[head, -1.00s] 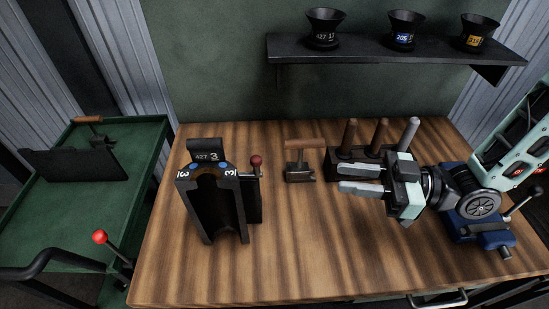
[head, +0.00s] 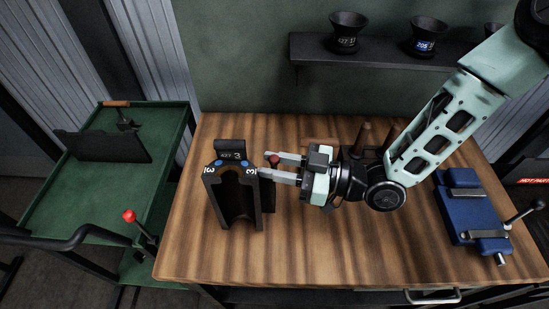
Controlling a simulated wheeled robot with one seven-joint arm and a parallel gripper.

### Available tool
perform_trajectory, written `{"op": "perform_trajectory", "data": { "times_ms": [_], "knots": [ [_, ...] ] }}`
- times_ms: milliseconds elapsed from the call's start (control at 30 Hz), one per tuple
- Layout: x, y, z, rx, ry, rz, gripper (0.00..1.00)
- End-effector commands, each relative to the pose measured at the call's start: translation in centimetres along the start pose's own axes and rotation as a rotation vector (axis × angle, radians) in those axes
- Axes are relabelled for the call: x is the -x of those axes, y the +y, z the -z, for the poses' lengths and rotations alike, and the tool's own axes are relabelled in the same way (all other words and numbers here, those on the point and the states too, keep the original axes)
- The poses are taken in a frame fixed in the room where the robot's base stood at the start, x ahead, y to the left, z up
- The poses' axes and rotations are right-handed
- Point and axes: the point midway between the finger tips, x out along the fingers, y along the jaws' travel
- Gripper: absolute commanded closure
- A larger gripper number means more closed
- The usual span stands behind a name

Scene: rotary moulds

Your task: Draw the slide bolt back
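The black two-part mould (head: 222,204) stands upright on the wooden bench, with a number plate on top and a "3" on each half's upper face. The dark red knob (head: 275,160), which looks like the slide bolt's handle, is at the mould's right side. My gripper (head: 265,164) reaches in from the right, its fingers level and pointing left. The fingers are apart, one on the far side and one on the near side of the knob. The knob shows in the gap; I cannot tell whether either finger touches it. The bolt's shaft is mostly hidden.
A wooden-handled tool (head: 320,141) and a rack of handles (head: 365,134) stand behind my arm. A blue vise (head: 462,215) is at the right. Black cups (head: 347,32) sit on a wall shelf. A green cart (head: 65,200) stands left. The bench front (head: 330,250) is clear.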

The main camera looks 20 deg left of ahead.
Motion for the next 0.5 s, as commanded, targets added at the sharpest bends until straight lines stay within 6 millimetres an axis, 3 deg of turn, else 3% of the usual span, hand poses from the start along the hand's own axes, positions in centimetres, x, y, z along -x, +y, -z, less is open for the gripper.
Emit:
{"op": "perform_trajectory", "data": {
  "times_ms": [333, 433, 500],
  "knots": [
    [-0.42, 0.05, -0.03, 0.000, 0.000, -0.001, 0.73],
    [-0.41, 0.05, -0.03, 0.000, 0.000, -0.001, 0.98],
    [-0.40, 0.05, -0.02, 0.000, 0.000, -0.001, 1.00]
  ]
}}
